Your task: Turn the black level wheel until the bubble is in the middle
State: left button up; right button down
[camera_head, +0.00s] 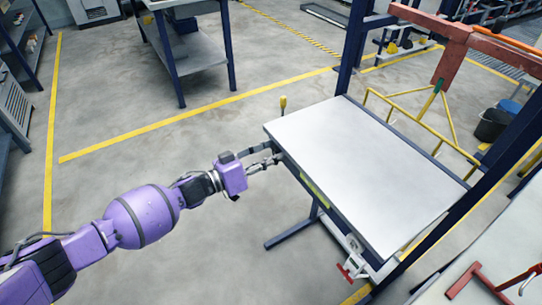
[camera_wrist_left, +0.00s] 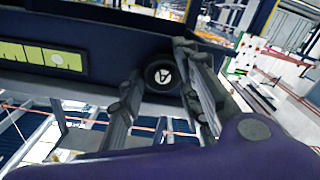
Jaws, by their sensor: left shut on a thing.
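The black level wheel (camera_wrist_left: 162,76), a round dark knob with a white mark on its face, sits on the dark front edge of the table. My left gripper (camera_wrist_left: 158,84) has one finger on each side of it and is shut on it. In the head view my left gripper (camera_head: 272,158) reaches the table's left corner, and the wheel cannot be made out there. The yellow-green level vial (camera_wrist_left: 45,62) with dark marks lies left of the wheel; it also shows in the head view (camera_head: 314,190). I cannot tell where its bubble is. My right gripper is not in view.
The white tabletop (camera_head: 360,165) is bare. A yellow-handled tool (camera_head: 283,103) stands at its back left corner. A red-handled clamp (camera_head: 350,271) is at the near corner. Dark blue posts and a yellow rail (camera_head: 405,120) flank the right side. The floor on the left is open.

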pick_arm(q)
jog(key=m, duration=0.3)
jog(key=shift+s+d+f+m, duration=0.1)
jog(key=shift+s+d+m, duration=0.1)
jog(key=shift+m, duration=0.2)
jog(key=o, duration=1.1)
jog(key=shift+c, duration=0.2)
jog(key=v, duration=1.2)
